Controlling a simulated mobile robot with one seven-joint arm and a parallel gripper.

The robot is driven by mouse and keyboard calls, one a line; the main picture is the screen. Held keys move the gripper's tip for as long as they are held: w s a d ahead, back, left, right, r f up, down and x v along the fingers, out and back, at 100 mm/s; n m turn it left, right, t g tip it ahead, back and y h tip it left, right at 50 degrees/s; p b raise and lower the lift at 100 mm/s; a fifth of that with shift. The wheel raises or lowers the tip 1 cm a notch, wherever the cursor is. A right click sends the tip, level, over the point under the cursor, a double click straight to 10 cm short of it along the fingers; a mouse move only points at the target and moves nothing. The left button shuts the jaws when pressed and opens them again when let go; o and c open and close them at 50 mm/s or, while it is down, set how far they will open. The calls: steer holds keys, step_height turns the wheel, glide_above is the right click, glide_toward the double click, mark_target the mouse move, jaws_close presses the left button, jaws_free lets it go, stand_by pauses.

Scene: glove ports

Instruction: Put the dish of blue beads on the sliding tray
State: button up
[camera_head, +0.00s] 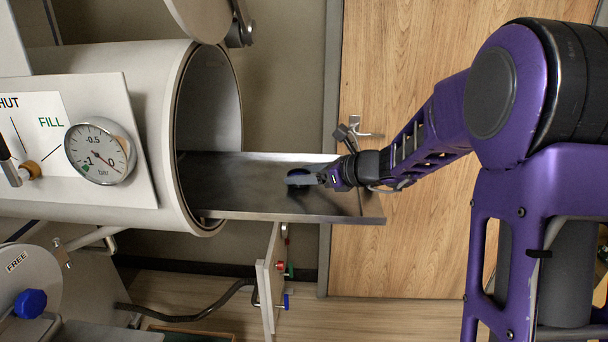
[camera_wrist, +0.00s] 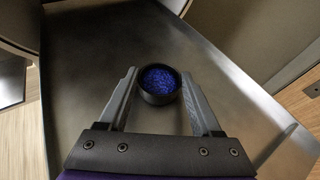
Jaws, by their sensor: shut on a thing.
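A small round black dish of blue beads (camera_wrist: 160,84) shows in the wrist view between the two grey fingers of my gripper (camera_wrist: 159,76). The fingers press on its sides and the dish looks level. The tray is a flat grey metal plate that sticks out of the round chamber. It fills most of the wrist view (camera_wrist: 90,60). A dark shadow lies under the gripper. I cannot tell whether the dish touches the tray.
The white cylindrical chamber (camera_head: 165,130) is open at its right end, and the tray runs into it. A pressure gauge (camera_head: 100,151) is at the left. An open round door (camera_head: 205,15) hangs above. The visible tray surface around the dish is bare.

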steer(key=shift+f, duration=0.2)
steer(key=o, duration=1.3)
steer(key=shift+o, duration=0.2)
steer(key=shift+r, duration=0.1)
steer(key=shift+r, duration=0.2)
steer(key=v, duration=1.2)
steer(key=shift+s+f, duration=0.1)
steer(key=shift+f, duration=0.05)
